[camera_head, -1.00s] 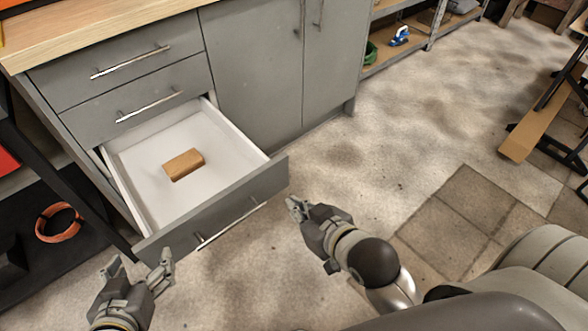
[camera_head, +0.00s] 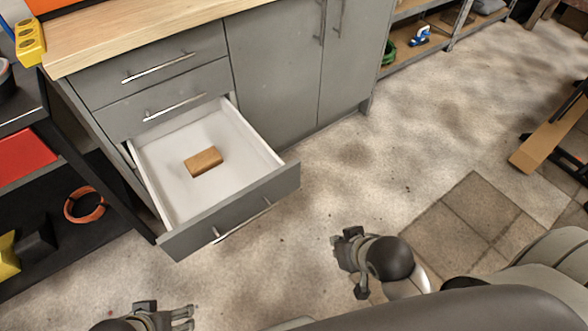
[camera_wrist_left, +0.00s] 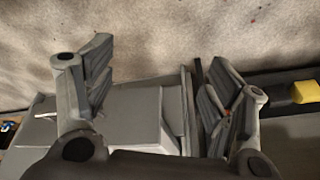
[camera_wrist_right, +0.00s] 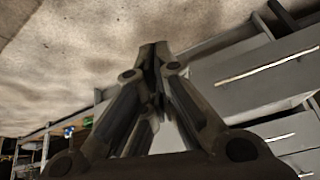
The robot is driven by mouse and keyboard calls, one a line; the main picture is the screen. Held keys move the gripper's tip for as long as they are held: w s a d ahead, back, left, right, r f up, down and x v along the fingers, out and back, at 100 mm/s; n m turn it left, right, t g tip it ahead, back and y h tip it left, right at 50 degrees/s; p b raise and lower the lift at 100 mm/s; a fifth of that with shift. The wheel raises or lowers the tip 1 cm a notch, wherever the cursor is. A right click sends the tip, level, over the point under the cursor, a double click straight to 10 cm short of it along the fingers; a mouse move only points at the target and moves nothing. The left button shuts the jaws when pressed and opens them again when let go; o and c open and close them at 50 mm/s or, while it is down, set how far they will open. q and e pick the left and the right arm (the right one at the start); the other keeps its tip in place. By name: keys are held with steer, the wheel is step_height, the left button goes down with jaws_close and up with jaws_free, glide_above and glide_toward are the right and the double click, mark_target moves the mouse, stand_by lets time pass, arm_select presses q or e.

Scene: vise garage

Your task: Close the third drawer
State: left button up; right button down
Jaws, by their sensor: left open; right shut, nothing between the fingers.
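The third drawer (camera_head: 275,192) of the grey cabinet is pulled far out, with its white inside showing. Its front carries a long metal handle (camera_head: 243,222). A brown block (camera_head: 203,161) lies in it. My left gripper (camera_head: 188,318) is low in the head view, apart from the drawer front; its spread, empty fingers show in the left wrist view (camera_wrist_left: 160,85). My right gripper (camera_head: 343,246) is right of the drawer front, apart from it; in the right wrist view its fingertips (camera_wrist_right: 153,58) meet with nothing between them.
The two drawers above, upper (camera_head: 150,62) and lower (camera_head: 165,101), are shut under the wooden worktop (camera_head: 130,30). A black shelf unit with an orange ring (camera_head: 84,205) stands at left. The floor (camera_head: 330,170) before the cabinet doors is clear.

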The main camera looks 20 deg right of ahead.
steer(key=w+a+f+m+t+y, duration=0.1)
steer(key=w+f+m+t+y, duration=0.15)
steer(key=w+m+t, duration=0.45)
arm_select(q)
step_height(320, 180, down, 14)
arm_select(e)
steer(key=m+t+y+b, duration=0.2)
steer(key=m+t+y, duration=0.1)
steer(key=m+t, duration=0.3)
glide_toward(288, 170)
steer(key=shift+m+g+h, duration=0.25)
steer(key=shift+m+g, duration=0.35)
steer(key=shift+g, duration=0.1)
steer(key=w, duration=0.2)
steer(key=w+a+r, duration=0.1)
steer(key=w+a, duration=0.1)
steer(key=w, duration=0.1)
steer(key=shift+w+r, duration=0.3)
steer(key=shift+w, duration=0.05)
arm_select(q)
step_height(288, 170, up, 8)
steer(key=shift+w+f, duration=0.2)
steer(key=shift+w, duration=0.15)
arm_select(e)
steer(key=shift+w+a, duration=0.15)
steer(key=shift+w, duration=0.45)
arm_select(q)
steer(key=shift+d, duration=0.1)
